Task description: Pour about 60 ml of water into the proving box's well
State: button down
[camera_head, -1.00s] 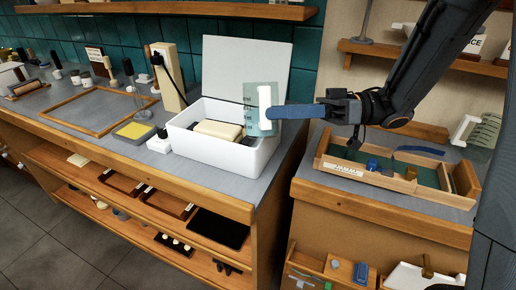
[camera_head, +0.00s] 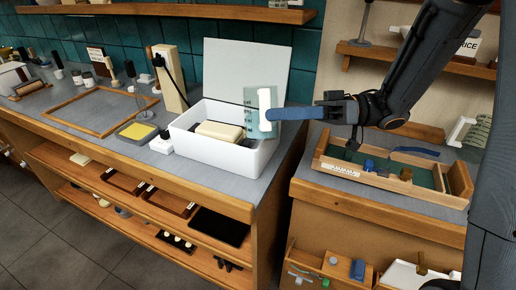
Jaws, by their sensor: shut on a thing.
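The proving box (camera_head: 222,160) is a white open box on the grey counter, with its white lid (camera_head: 247,68) standing up at the back. A cream block-shaped thing (camera_head: 219,132) lies inside it; the well itself I cannot make out. My gripper (camera_head: 285,113), with blue fingers, is shut on a translucent greenish jug (camera_head: 259,127) with a white handle (camera_head: 265,108). The jug is at the box's right end, above or beside its rim, and looks nearly upright. The water level in it is too small to tell.
A white plug block (camera_head: 161,145) and a yellow pad (camera_head: 138,131) are left of the box. A wooden frame (camera_head: 75,129) lies farther left. A wooden tray (camera_head: 352,177) with several small things sits on the right counter, below my arm. A gap separates the counters.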

aim_at(270, 99)
jog(key=shift+w+r+m+p, duration=0.2)
jog(key=shift+r+m+p, duration=0.85)
jog(key=shift+p, duration=1.9)
jog(key=shift+w+a+r+m+p, duration=0.1)
jog(key=shift+w+r+m+p, duration=0.15)
jog(key=shift+m+p, duration=1.15)
dwell(1.0)
jog(key=shift+w+m+p, duration=0.35)
jog(key=shift+w+p, duration=0.15)
dwell(0.8)
jog(key=shift+w+a+r, duration=0.1)
jog(key=shift+w+m, duration=0.2)
jog(key=shift+m, duration=0.3)
dwell(0.8)
